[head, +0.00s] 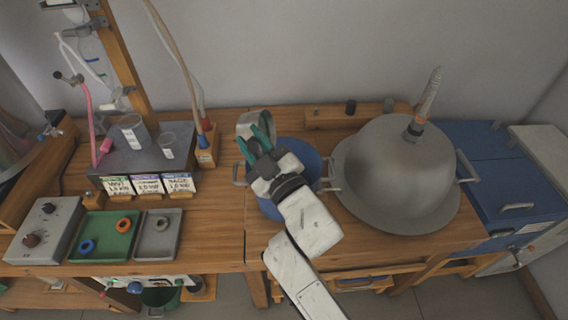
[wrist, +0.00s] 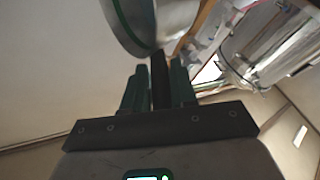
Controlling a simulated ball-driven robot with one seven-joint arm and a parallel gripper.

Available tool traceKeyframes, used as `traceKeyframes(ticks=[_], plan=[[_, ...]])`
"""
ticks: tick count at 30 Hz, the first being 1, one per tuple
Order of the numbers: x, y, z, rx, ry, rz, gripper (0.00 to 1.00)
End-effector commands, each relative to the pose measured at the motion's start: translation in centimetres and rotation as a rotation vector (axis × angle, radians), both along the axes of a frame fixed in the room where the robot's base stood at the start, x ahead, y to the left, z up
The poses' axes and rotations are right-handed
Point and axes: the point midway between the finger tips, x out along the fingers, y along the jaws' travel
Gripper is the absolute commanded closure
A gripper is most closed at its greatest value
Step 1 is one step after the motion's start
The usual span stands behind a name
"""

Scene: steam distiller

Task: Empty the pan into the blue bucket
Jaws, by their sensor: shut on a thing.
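The metal pan (head: 246,122) is held up over the back left part of the blue bucket (head: 309,158), and it looks tilted. My gripper (head: 254,145) is shut on the pan's dark handle, which shows between the fingers in the wrist view (wrist: 159,82). The pan's round body (wrist: 150,22) is just beyond the fingertips there. The blue bucket stands on the wooden bench, partly hidden under my gripper and arm. I cannot see what is inside the pan or the bucket.
A large domed metal vessel (head: 393,175) stands close to the bucket's right. Labelled cards (head: 148,184), a green tray (head: 105,236) and a grey tray (head: 158,234) are to the left. A wooden block with tubes (head: 206,148) stands just left of the pan.

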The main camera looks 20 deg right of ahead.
Motion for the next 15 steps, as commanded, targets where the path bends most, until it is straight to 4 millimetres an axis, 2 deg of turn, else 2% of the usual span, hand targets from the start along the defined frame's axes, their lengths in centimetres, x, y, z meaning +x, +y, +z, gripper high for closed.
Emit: traceKeyframes(ticks=[15], plan=[[-0.60,-1.01,0.10,0.048,-0.034,0.000,1.00]])
